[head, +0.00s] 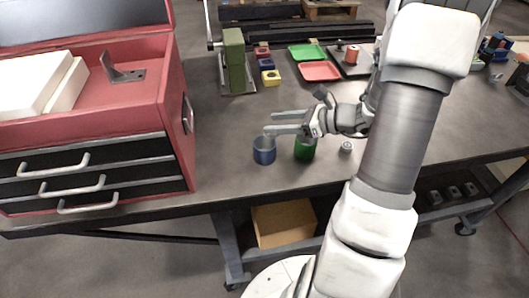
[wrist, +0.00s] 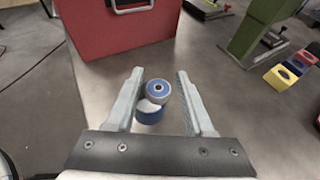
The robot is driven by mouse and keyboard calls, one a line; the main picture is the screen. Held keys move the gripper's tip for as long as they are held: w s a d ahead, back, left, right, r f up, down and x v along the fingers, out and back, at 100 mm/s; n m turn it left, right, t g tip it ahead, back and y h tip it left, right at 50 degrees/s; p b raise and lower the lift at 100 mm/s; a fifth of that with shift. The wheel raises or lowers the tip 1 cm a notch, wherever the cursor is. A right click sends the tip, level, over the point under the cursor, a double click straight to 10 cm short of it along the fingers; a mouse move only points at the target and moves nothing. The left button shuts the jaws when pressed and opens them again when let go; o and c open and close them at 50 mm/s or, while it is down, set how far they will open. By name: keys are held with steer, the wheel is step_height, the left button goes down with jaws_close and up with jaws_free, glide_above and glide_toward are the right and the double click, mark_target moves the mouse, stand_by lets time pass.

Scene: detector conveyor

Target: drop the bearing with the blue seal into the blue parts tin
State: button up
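The bearing with the blue seal (wrist: 158,88) shows in the wrist view as a grey ring with a blue face and dark bore. It appears between my fingertips and overlaps the blue parts tin (wrist: 149,116) behind it. My gripper (wrist: 160,80) is open, with a clear gap between the bearing and the right finger. In the head view my gripper (head: 268,124) points left, with its fingertips just above and behind the blue tin (head: 264,153). I cannot make out the blue-sealed bearing there, nor tell whether it is in the air or at the tin's mouth.
A green tin (head: 304,150) stands right of the blue one, under my gripper. A small grey part (head: 346,147) lies further right. A red toolbox (head: 168,110) fills the left. A green press (head: 234,60), small coloured bins (head: 270,78) and trays (head: 320,71) stand behind.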

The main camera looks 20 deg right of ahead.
steer(key=o, duration=0.3)
steer(key=v, duration=1.7)
steer(key=shift+s+d+r, duration=0.1)
steer(key=shift+s+r, duration=0.05)
